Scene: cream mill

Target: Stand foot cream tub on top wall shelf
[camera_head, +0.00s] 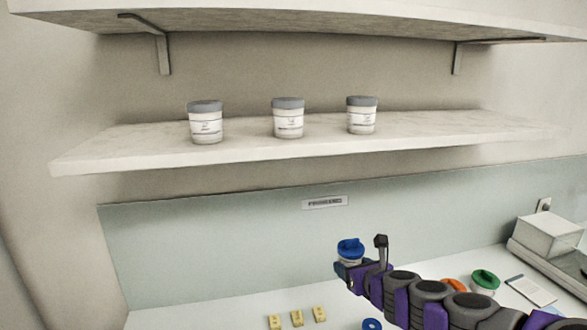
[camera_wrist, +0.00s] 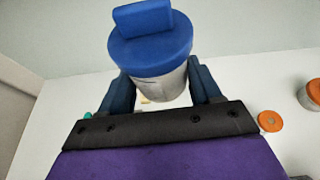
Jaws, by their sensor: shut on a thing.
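My gripper (camera_head: 355,266) is shut on a white tub with a blue lid (camera_head: 350,247), upright above the counter and below both shelves. I cannot read a label that names it as foot cream. In the wrist view the blue-lidded tub (camera_wrist: 152,45) sits between the two dark blue fingers of my gripper (camera_wrist: 160,88), with a raised blue block on its lid. The top wall shelf (camera_head: 300,22) crosses the head view's upper edge. Only its underside and front edge show; its upper surface is out of view.
A lower shelf (camera_head: 100,158) bears three grey-lidded tubs (camera_head: 288,118), with bare room at both ends. On the counter lie several yellow blocks (camera_head: 297,318), a green-lidded tub (camera_head: 485,280), an orange-lidded one (camera_head: 453,286) and a scale-like device (camera_head: 550,236) at the right.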

